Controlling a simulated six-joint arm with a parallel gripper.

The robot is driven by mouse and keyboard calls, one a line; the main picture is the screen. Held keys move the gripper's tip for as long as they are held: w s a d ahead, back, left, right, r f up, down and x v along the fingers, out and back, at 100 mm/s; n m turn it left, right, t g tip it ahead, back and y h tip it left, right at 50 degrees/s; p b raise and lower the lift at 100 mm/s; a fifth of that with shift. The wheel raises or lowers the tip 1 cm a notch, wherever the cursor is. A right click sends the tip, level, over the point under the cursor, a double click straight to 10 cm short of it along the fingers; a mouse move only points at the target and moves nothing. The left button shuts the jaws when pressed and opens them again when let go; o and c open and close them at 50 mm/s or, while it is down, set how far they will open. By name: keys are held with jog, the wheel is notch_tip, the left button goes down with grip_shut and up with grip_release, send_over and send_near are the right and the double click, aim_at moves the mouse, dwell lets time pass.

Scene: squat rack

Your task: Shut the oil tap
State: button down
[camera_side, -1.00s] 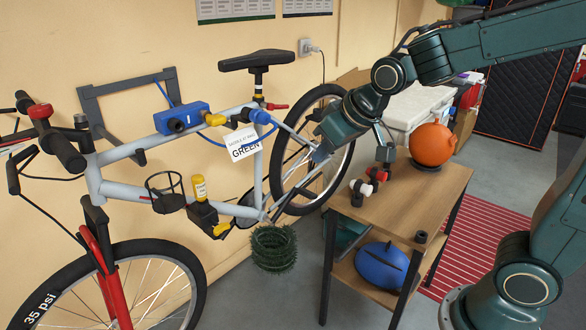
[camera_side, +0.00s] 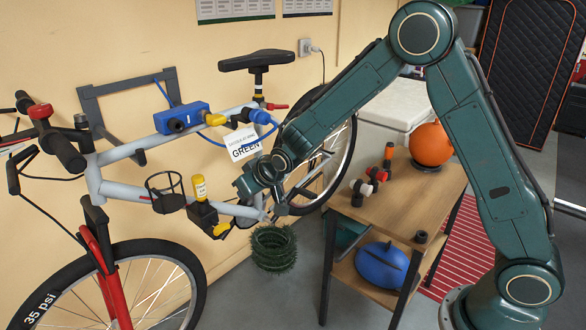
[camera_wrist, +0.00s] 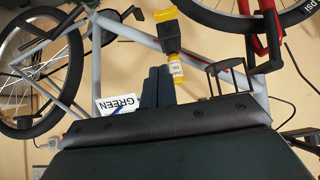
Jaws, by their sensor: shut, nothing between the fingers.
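A yellow oil bottle (camera_side: 199,190) stands upright on a black block (camera_side: 203,215) on the bike frame. A yellow lever, which looks like the oil tap (camera_side: 222,229), sits at the block's lower right. In the wrist view the scene is inverted, and the bottle (camera_wrist: 177,67), block (camera_wrist: 171,38) and yellow lever (camera_wrist: 165,15) lie just beyond my fingertips. My gripper (camera_wrist: 158,70) is shut and empty, with no visible contact with the tap. In the side view it is right of the bottle, partly hidden by my wrist.
A blue box (camera_side: 182,117) with another yellow handle (camera_side: 215,119) sits on the top tube. A white card reading GREEN (camera_side: 243,145) hangs behind my wrist. A green coil (camera_side: 273,248) is below. A wooden table (camera_side: 405,205) stands right, with an orange ball (camera_side: 431,144).

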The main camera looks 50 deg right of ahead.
jog(key=shift+w+a+f, duration=0.15)
jog(key=shift+w+f, duration=0.2)
jog(key=shift+f, duration=0.25)
jog(key=shift+w+a+f, duration=0.15)
jog(key=shift+w+f, duration=0.15)
jog(key=shift+f, duration=0.3)
jog(key=shift+w+f, duration=0.1)
send_near(223, 222)
jog(key=w+r+x, duration=0.1)
jog(key=x, duration=0.3)
jog(key=shift+f, duration=1.1)
